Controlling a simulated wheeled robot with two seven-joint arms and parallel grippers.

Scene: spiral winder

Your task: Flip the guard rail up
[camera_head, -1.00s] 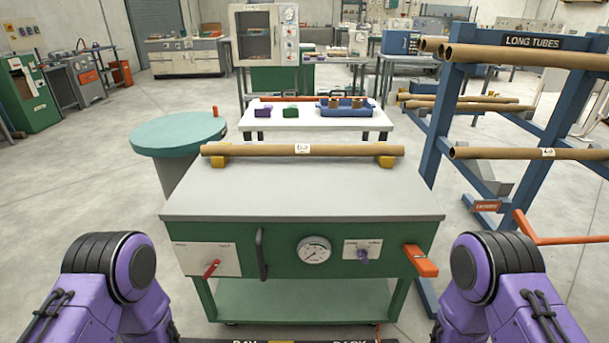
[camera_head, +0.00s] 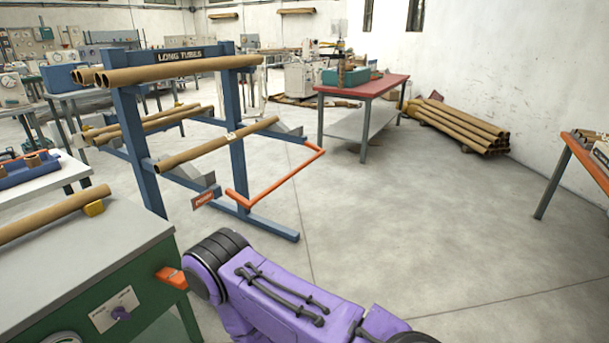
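The guard rail (camera_head: 286,179) is an orange-red bar with bent ends. It sits low on the blue rack (camera_head: 127,135) marked "LONG TUBES" and sticks out from the rack's front, below the lowest tube. A small red and white label (camera_head: 206,197) is on the rack near the rail's left end. One of my purple arms crosses the bottom of the view, in front of the rack and apart from the rail.
Cardboard tubes (camera_head: 215,145) rest on the rack's arms. The grey-topped green bench (camera_head: 75,255) is at lower left, with a tube (camera_head: 50,213) on yellow supports. A red-topped table (camera_head: 365,88) and a tube pile (camera_head: 460,124) stand behind. The floor right of the rail is clear.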

